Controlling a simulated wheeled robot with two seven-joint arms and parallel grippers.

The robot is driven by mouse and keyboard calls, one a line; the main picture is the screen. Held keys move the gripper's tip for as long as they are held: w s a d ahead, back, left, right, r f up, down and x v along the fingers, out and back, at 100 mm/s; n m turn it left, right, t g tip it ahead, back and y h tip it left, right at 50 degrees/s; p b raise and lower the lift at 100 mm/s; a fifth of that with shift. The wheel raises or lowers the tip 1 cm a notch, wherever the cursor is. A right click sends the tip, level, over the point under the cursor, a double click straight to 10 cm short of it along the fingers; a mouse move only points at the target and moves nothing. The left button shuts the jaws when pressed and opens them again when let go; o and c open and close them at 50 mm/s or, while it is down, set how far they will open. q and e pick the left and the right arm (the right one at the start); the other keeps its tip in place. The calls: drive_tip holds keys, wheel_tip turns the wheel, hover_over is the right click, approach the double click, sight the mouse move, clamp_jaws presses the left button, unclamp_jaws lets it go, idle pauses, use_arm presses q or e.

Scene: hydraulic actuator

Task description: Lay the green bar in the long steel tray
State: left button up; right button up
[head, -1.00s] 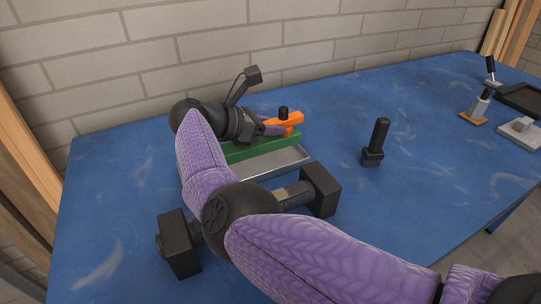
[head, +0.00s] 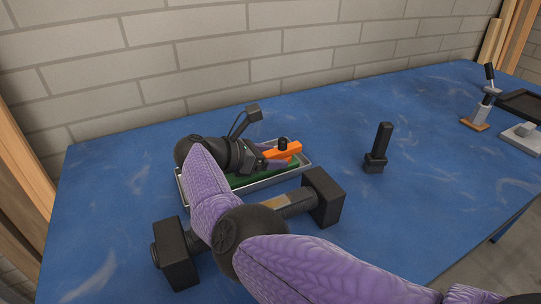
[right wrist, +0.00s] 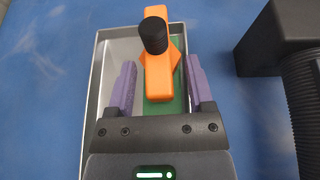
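The green bar (right wrist: 180,95) carries an orange handle (head: 284,152) with a black knob (right wrist: 153,36). The bar lies down inside the long steel tray (right wrist: 93,95), between its walls; in the head view the tray's rim (head: 306,160) shows around it. My right gripper (right wrist: 160,80) is low over the bar. Its two purple fingers stand on either side of the orange handle, with a gap on each side, so it is open. My right arm and wrist hide the left part of the bar and tray in the head view. My left gripper is not in view.
A dark rod with black end blocks (head: 324,198) lies in front of the tray, partly under my right arm. A black upright handle (head: 379,148) stands to the right. Several fixtures and a black tray (head: 520,104) are at far right. Blue tabletop between is clear.

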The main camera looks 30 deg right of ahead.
drive_tip(key=shift+r, duration=0.15)
drive_tip(key=shift+a+r, duration=0.1)
drive_tip(key=shift+a, duration=0.15)
drive_tip(key=b+v, duration=0.1)
drive_tip(key=v, duration=0.5)
drive_tip(key=shift+w+a, duration=0.1)
drive_tip(key=b+v, duration=0.1)
drive_tip(key=b, duration=0.1)
drive_tip(key=b+v, duration=0.3)
drive_tip(key=b, duration=0.1)
drive_tip(key=shift+w+a+f, duration=0.1)
drive_tip(key=shift+a+f, duration=0.15)
drive_tip(key=shift+a, duration=0.05)
drive_tip(key=shift+a+r+b, duration=0.25)
drive_tip(key=shift+r+b, duration=0.05)
drive_tip(key=shift+r, duration=0.15)
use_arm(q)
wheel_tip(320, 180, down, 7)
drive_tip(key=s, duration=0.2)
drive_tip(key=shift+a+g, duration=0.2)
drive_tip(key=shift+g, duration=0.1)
use_arm(e)
drive_tip(key=shift+r, duration=0.15)
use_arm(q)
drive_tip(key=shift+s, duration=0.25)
